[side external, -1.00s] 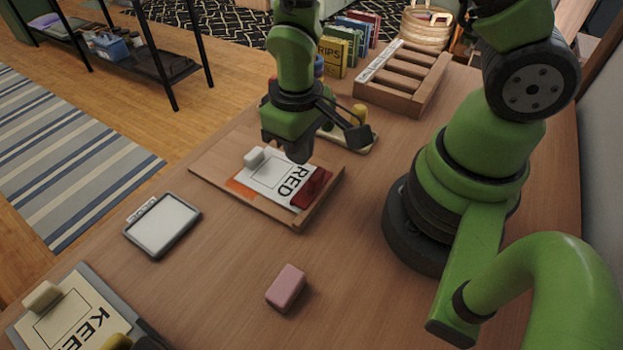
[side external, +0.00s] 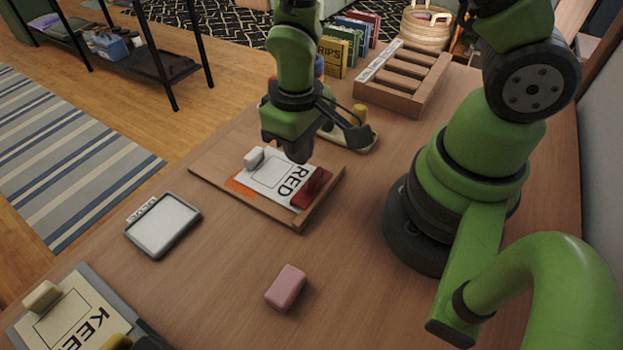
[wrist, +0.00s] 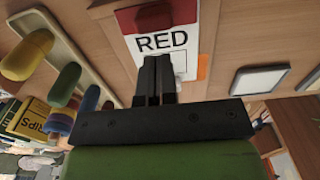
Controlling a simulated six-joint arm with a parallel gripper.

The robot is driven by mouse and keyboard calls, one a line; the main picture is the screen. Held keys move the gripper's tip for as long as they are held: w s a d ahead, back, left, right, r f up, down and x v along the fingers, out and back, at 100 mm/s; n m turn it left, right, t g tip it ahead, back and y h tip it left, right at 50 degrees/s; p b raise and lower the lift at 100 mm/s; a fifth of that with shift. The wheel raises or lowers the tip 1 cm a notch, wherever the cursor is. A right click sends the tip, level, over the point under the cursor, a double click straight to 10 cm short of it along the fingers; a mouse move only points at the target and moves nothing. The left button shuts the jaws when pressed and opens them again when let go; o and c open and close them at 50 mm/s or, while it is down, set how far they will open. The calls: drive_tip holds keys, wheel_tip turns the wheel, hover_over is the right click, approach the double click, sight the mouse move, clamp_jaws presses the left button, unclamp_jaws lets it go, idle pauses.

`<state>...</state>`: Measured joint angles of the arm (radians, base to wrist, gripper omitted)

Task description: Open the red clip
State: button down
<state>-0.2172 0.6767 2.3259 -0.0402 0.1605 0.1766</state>
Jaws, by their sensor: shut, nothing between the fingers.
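The red clip (side external: 313,186) sits at the near right end of a wooden board (side external: 215,168), over the edge of a white card (side external: 262,180) marked RED. The red clip (wrist: 155,18) also shows at the top of the wrist view, above the word RED. My gripper (side external: 300,157) is above the card's far part, a little away from the clip. In the wrist view its two fingers (wrist: 153,75) are together with nothing between them. A white block (side external: 253,158) lies on the card's left side. The gripper hides part of the board's far side.
A pink block (side external: 286,288) and a framed white tablet (side external: 163,224) lie in front. A KEEP board (side external: 75,315) is at bottom left. A tray with pegs (side external: 358,130) and a slotted wooden rack (side external: 400,85) stand behind. The table between is clear.

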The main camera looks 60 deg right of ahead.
drive_tip(key=shift+f, duration=0.15)
idle(0.5)
drive_tip(key=shift+f, duration=0.95)
drive_tip(key=shift+w+r, duration=0.1)
drive_tip(key=shift+w, duration=0.05)
drive_tip(key=shift+w+r, duration=0.45)
drive_tip(key=shift+w, duration=0.25)
drive_tip(key=shift+r, duration=3)
drive_tip(key=s+d+r+m+t+y, duration=0.1)
drive_tip(key=s+r+m+t, duration=0.1)
drive_tip(key=s+r, duration=0.3)
drive_tip(key=s+d+r+m+t+y, duration=0.1)
drive_tip(key=s+r+t, duration=0.4)
drive_tip(key=r, duration=0.9)
drive_tip(key=shift+d+m, duration=0.15)
drive_tip(key=shift+m, duration=0.35)
